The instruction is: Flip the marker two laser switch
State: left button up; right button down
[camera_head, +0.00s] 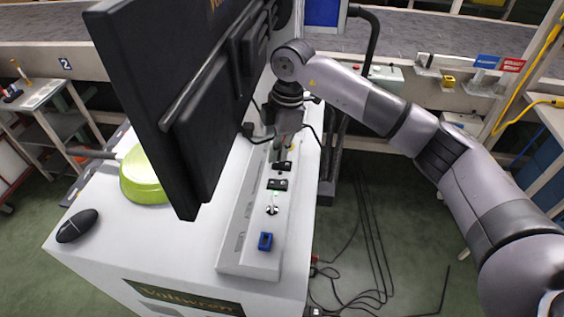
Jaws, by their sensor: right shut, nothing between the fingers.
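A long white switch panel (247,257) lies on the white cabinet top (105,240). It carries a black switch (283,167) at the far part, a second black switch (277,185) with a small green light, a silver knob (272,210) and a blue part (265,241) nearest me. I cannot tell which of these is the laser switch. My right gripper (279,150) is shut and empty, pointing down over the far end of the panel, just beyond the far black switch. I cannot tell whether it touches anything. My left gripper is out of view.
A large black monitor (150,90) stands left of the panel, close to my right gripper. A "2" sign (65,64) is on the conveyor side. Cables (372,255) lie on the floor at right.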

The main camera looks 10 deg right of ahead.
aim_at(278, 162)
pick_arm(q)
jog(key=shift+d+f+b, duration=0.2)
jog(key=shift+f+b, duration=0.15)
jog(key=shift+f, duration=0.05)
pick_arm(e)
jog(key=shift+s+f, duration=0.1)
jog(key=shift+f, duration=0.6)
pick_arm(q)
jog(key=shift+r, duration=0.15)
pick_arm(e)
jog(key=shift+r, duration=0.15)
jog(key=shift+r+p, duration=0.95)
jog(key=shift+p, duration=0.05)
jog(key=shift+r, duration=0.35)
notch_tip(278, 162, up, 2)
jog(key=shift+r+p, duration=0.1)
jog(key=shift+p, duration=0.95)
jog(key=shift+r+p, duration=0.8)
jog(key=shift+r, duration=0.25)
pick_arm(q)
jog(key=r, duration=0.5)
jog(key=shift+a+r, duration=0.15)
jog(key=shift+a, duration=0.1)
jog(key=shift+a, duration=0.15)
pick_arm(e)
jog(key=shift+f, duration=0.1)
